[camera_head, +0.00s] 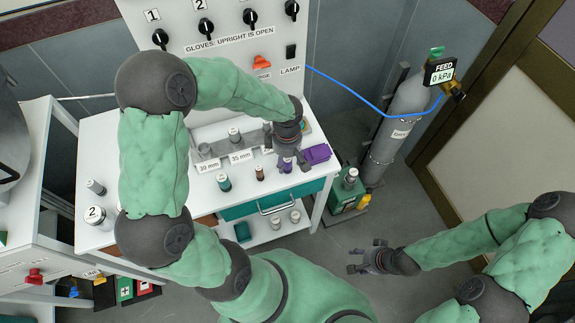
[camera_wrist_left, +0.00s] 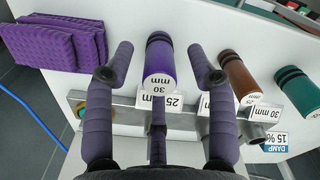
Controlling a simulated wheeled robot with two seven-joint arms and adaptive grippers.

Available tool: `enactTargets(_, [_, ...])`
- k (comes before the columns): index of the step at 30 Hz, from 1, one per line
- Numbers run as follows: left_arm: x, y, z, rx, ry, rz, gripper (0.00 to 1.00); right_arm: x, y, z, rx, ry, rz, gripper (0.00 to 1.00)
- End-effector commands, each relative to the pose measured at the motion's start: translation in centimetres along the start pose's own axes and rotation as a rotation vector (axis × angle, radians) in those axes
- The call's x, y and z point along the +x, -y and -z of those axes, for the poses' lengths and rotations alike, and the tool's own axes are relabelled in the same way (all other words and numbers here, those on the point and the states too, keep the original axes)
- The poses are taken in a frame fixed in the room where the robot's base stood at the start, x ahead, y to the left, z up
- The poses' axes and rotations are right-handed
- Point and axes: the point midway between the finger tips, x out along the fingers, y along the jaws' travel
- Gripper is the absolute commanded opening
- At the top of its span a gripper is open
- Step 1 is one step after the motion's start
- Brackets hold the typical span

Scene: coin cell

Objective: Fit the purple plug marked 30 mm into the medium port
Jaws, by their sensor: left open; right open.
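The purple plug marked 30 mm (camera_wrist_left: 160,65) stands on the white bench, between the open fingers of my left gripper (camera_wrist_left: 160,50) in the left wrist view, with visible space on both sides. In the head view my left gripper (camera_head: 287,160) hangs over the purple plug (camera_head: 287,168) and partly hides it. A grey metal port block (camera_wrist_left: 185,117) lies beyond it; its labels show 25 mm, 30 mm (camera_head: 209,167) and 35 mm (camera_head: 241,156). The port openings are not clear. My right gripper (camera_head: 370,258) is open and empty, away from the bench.
A brown plug (camera_wrist_left: 238,75) and a teal plug (camera_wrist_left: 298,90) stand beside the purple one. Folded purple cloths (camera_wrist_left: 60,42) lie on its other side. The white control panel (camera_head: 225,60) rises behind the bench. A gas cylinder (camera_head: 398,125) stands to the right.

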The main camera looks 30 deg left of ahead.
Motion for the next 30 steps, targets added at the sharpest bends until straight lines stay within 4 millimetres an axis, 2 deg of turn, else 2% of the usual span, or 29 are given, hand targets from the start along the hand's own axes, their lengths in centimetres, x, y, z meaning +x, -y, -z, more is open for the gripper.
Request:
enactTargets(5, [0.0,0.0,0.0,-0.001,0.0,-0.001,0.56,0.0,0.0,0.0,0.0,0.0,0.0,0.51])
enactTargets(6, [0.0,0.0,0.0,-0.001,0.0,-0.002,0.53,0.0,0.0,0.0,0.0,0.0,0.0,0.51])
enactTargets(12, [0.0,0.0,0.0,-0.001,0.0,-0.001,0.0,0.0,0.0,0.0,0.0,0.0,0.0,0.51])
enactTargets(24, [-0.1,-0.1,0.0,0.0,0.0,-0.002,0.0,-0.1,0.0,0.0,0.0,0.0,0.0,0.51])
enactTargets(30, [-1.4,-0.1,0.0,0.0,-0.001,-0.004,0.0,-0.5,0.2,0.0,0.0,0.0,0.0,0.51])
